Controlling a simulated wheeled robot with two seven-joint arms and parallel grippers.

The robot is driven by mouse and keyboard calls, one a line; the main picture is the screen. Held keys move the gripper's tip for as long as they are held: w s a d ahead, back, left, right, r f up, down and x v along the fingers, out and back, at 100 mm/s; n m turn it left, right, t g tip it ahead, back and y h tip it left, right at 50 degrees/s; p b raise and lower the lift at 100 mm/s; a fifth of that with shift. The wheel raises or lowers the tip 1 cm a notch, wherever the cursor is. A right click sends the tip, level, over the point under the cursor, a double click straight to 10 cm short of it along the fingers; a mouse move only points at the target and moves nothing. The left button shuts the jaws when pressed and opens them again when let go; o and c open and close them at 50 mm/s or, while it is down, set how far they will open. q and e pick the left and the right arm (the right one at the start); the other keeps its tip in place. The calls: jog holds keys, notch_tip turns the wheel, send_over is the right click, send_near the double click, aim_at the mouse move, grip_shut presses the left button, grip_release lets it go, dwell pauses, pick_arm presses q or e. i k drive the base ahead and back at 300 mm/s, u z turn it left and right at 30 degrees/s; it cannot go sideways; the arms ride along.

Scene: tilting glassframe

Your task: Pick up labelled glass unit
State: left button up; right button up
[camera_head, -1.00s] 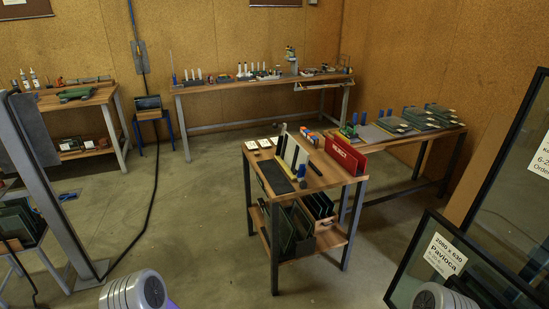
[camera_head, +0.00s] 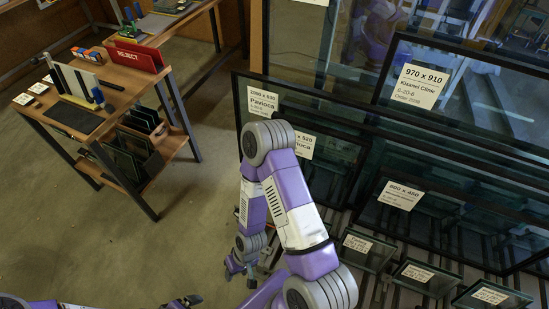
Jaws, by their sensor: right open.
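Several labelled glass units with dark frames lean in a rack at right. One with a "Pavioca" label (camera_head: 263,101) stands at the rack's left end, partly behind my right arm. Another (camera_head: 420,87) reads "970 x 910", and a lower one (camera_head: 401,194) reads "800 x 450". Small labelled units (camera_head: 418,273) stand along the front. My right gripper (camera_head: 238,268) hangs low, left of the rack, open and empty, apart from the glass. A dark part at the bottom edge looks like my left gripper (camera_head: 184,301); its jaws are unclear.
A wooden trolley (camera_head: 130,82) with a red "REJECT" holder (camera_head: 134,56), a dark pad and a lower shelf stands at upper left. Another bench (camera_head: 185,22) is behind it. The concrete floor between trolley and rack is clear.

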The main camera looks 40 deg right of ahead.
aim_at(358, 249)
jog(key=z, duration=0.15)
jog(key=k, duration=0.7)
jog(key=z, duration=1.05)
jog(key=i, duration=0.5)
jog(key=z, duration=0.05)
